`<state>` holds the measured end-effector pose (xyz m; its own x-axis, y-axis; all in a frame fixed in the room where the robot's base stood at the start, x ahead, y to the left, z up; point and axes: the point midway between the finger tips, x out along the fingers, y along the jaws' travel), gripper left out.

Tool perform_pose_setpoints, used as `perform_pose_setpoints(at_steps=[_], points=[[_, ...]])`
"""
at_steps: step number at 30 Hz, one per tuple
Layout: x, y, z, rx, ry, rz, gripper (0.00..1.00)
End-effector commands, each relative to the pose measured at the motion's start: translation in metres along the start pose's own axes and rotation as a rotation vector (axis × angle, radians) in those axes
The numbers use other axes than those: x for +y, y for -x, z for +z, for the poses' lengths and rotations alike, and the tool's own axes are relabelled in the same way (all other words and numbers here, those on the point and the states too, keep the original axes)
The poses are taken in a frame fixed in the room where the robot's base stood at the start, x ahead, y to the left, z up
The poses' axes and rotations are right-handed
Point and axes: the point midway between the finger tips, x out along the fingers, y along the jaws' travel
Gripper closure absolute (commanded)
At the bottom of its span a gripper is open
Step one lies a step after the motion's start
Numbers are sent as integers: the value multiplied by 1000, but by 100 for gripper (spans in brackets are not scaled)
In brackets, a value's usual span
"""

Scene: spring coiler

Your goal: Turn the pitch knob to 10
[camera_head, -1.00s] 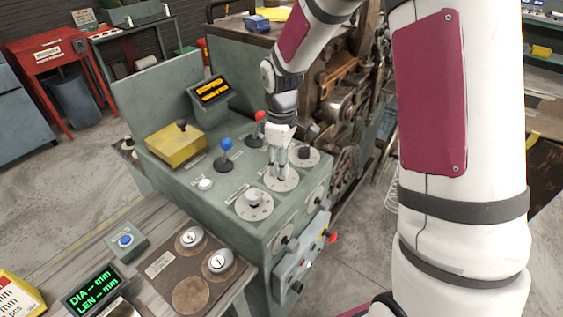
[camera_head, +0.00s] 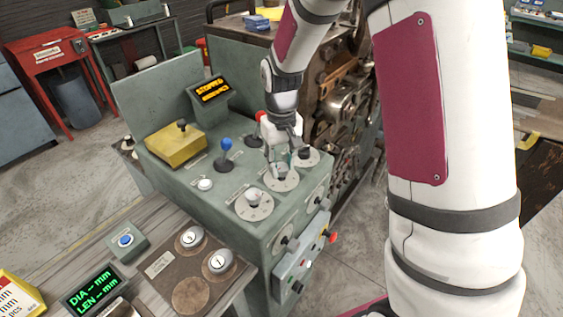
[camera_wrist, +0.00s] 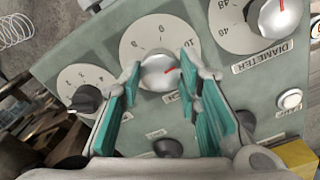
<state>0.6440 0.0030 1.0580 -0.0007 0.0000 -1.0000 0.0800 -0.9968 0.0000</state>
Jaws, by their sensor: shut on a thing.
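The pitch knob (camera_wrist: 158,72) is a silver round knob with a red pointer line, on a white numbered dial (camera_wrist: 133,48) in the wrist view. Its pointer faces right and slightly up, below the printed 10, toward the right finger. My gripper (camera_wrist: 160,88) has teal finger pads on both sides of the knob and is shut on it. In the head view, my gripper (camera_head: 280,168) stands over the middle dial (camera_head: 281,181) on the green console, hiding most of the knob. The pitch label is partly covered by the fingers.
The diameter knob (camera_head: 254,197) is on the near side, and a dark-knobbed dial (camera_head: 307,155) on the far side. Blue-topped (camera_head: 226,145) and red-topped levers stand close by. A white button (camera_head: 205,184) and a display (camera_head: 212,90) are on the console.

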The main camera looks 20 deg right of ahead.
Motion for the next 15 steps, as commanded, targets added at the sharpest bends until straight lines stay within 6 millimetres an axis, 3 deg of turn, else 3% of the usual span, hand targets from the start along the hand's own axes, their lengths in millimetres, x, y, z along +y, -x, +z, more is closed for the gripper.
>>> perform_pose_setpoints(at_steps=[15], points=[[0, 1, -1, 3, -95, 0, 97]])
